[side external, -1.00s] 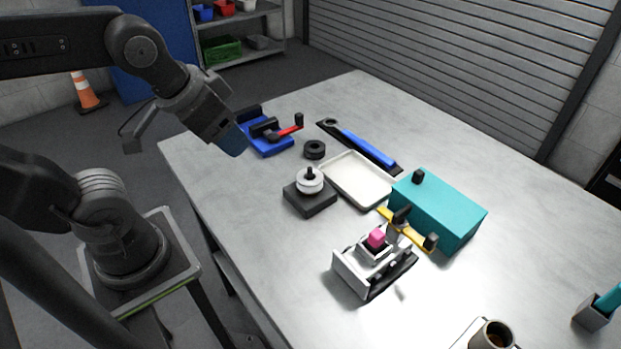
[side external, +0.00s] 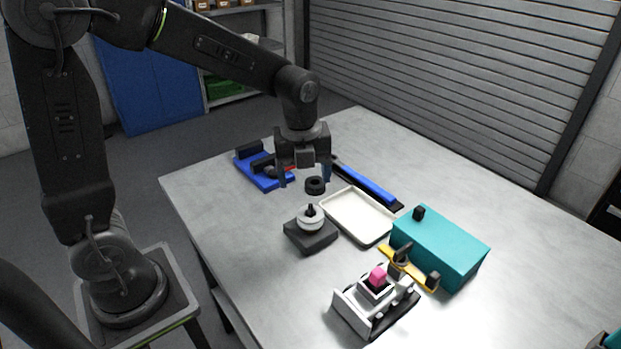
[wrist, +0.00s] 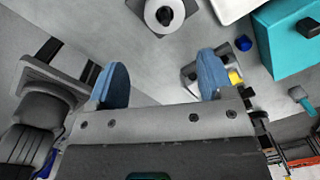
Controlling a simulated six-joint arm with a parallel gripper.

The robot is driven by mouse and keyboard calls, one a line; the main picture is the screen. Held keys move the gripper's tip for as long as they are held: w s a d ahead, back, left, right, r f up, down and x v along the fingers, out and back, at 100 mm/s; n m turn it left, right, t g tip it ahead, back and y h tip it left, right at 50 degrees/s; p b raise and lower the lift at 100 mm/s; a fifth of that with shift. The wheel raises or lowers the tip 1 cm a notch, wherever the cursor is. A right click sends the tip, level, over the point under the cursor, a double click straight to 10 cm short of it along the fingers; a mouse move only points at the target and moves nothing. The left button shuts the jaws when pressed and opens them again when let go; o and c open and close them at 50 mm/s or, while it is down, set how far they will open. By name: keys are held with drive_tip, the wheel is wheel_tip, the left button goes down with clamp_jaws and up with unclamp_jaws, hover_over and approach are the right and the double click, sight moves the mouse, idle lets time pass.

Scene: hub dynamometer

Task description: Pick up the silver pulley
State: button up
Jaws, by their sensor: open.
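The silver pulley (side external: 312,220) sits on a dark square block (side external: 310,238), with a black post standing up through its middle. It also shows at the top edge of the wrist view (wrist: 156,20), partly cut off. My gripper (side external: 305,178) hangs pointing down above the table, a little behind and above the pulley in the side view. Its two blue fingers are spread apart with nothing between them, as the wrist view also shows (wrist: 161,80). The gripper does not touch the pulley.
A black ring (side external: 315,186) lies behind the pulley. A white tray (side external: 357,217) is close on its right, then a teal box (side external: 441,243) with a yellow bar (side external: 408,265). A blue fixture (side external: 262,176) is behind left.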

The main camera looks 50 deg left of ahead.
sight(310, 217)
drive_tip(key=w+f+m, duration=0.1)
drive_tip(key=f+m, duration=0.1)
drive_tip(key=m, duration=0.1)
drive_tip(key=shift+w+f+g, duration=0.25)
drive_tip(key=shift+w+g, duration=0.05)
drive_tip(key=shift+w, duration=0.05)
drive_tip(key=shift+f, duration=4.35)
drive_tip(key=shift+c, duration=0.2)
drive_tip(key=c, duration=0.6)
drive_tip(key=shift+r, duration=4)
